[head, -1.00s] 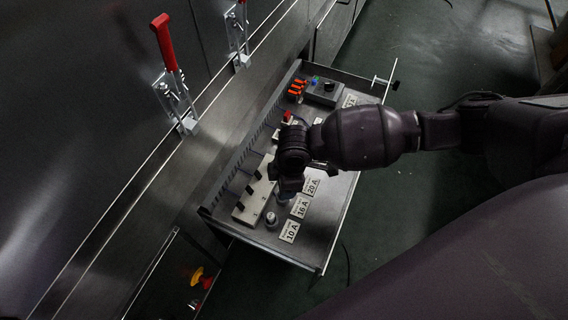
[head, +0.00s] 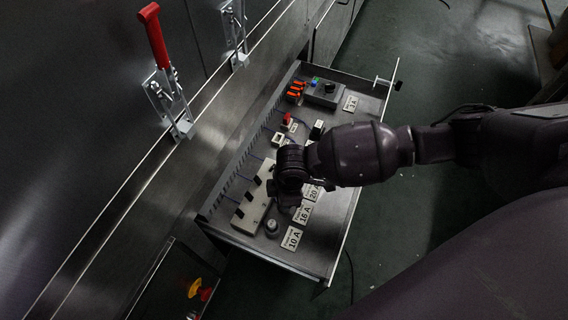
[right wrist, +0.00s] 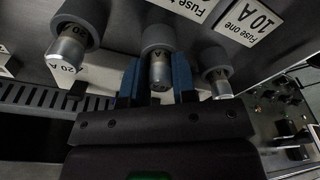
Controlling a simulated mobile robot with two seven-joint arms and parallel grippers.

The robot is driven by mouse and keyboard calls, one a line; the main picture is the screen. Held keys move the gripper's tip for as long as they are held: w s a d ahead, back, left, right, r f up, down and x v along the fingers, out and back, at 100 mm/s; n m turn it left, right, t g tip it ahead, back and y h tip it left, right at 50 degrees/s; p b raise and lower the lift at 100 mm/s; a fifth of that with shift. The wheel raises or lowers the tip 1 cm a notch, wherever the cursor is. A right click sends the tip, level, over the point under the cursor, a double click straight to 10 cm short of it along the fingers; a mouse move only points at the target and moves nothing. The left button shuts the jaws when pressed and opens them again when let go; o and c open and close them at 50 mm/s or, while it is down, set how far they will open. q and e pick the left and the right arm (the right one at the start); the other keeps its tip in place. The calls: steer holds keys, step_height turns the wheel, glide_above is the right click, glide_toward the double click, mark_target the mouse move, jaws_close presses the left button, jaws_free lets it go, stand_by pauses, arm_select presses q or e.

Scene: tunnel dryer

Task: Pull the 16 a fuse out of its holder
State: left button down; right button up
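In the right wrist view the middle fuse (right wrist: 160,70), a silver cylinder in a round grey holder (right wrist: 157,37), stands between the blue fingers of my right gripper (right wrist: 157,78). A narrow gap shows beside it on the left, so the fingers look open around it; contact on the right is unclear. Its marking is mostly hidden, but it stands between the 20 A fuse (right wrist: 68,48) and the 10 A fuse (right wrist: 220,84). In the head view my right gripper (head: 287,204) is low over the drawer beside the 16 A label (head: 303,214), hiding this fuse. My left gripper is not in view.
The open drawer (head: 330,235) also holds a pale block (head: 250,212) with black parts, a slotted cable duct (head: 232,165), orange connectors (head: 296,91) and a grey box (head: 322,95). A red-handled clamp (head: 154,38) stands on the panel at left.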

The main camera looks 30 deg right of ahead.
jaws_close()
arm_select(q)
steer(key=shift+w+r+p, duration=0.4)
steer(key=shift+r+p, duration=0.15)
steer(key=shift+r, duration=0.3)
arm_select(e)
steer(key=shift+r, duration=0.65)
stand_by(0.9)
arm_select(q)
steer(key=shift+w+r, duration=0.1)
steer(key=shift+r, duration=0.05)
arm_select(e)
steer(key=shift+r, duration=0.15)
